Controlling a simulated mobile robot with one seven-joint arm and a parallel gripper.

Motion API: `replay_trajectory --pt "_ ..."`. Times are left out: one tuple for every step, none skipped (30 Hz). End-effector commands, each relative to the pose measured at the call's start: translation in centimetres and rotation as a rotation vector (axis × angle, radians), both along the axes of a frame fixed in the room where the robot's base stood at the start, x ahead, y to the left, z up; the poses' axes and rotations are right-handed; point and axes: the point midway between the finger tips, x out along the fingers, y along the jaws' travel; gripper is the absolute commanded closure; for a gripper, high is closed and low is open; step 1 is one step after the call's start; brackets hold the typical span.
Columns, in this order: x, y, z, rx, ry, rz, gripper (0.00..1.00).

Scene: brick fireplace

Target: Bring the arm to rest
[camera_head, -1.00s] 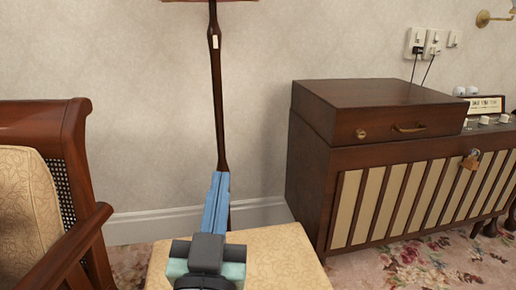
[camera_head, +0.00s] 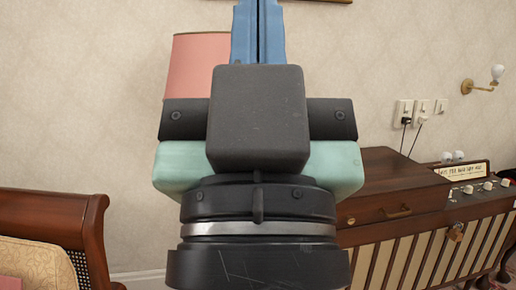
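My gripper (camera_head: 257,30) fills the middle of the head view, raised and close to the camera. Its blue fingers point up and lie side by side with only a thin dark line between them. They look shut, and nothing shows between them.
A pink lampshade (camera_head: 195,66) stands behind my gripper, partly hidden. A wooden armchair (camera_head: 50,222) is at the lower left. A brown wooden cabinet (camera_head: 400,235) with a closed lid box (camera_head: 395,190) is at the right. A wall lamp (camera_head: 483,82) and switches (camera_head: 420,110) are on the wall.

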Motion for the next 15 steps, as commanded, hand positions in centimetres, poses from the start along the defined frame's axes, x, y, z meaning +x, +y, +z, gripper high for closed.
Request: replay_trajectory --pt "0.0 0.0 3.4 0.0 0.0 0.0 1.0" --pt "0.0 0.0 4.3 0.0 0.0 0.0 1.0" --pt "0.0 0.0 5.5 0.001 0.001 0.001 1.0" --pt "0.0 0.0 6.5 0.001 0.001 0.001 1.0" --pt "0.0 0.0 7.4 0.001 0.001 0.001 1.0" --pt "0.0 0.0 8.6 0.001 0.001 0.001 1.0" --pt "0.0 0.0 9.6 0.0 0.001 0.001 1.0" --pt "0.0 0.0 10.5 0.0 0.001 0.001 1.0" --pt "0.0 0.0 11.7 0.0 0.001 0.001 1.0" --pt "0.0 0.0 12.6 0.0 0.001 0.001 1.0" --pt "0.0 0.0 13.6 0.0 0.001 0.001 1.0" --pt "0.0 0.0 14.8 0.0 0.001 0.001 1.0" --pt "0.0 0.0 15.7 0.0 0.001 0.001 1.0" --pt "0.0 0.0 16.7 0.0 0.001 0.001 1.0" --pt "0.0 0.0 17.8 0.0 0.001 0.001 1.0"
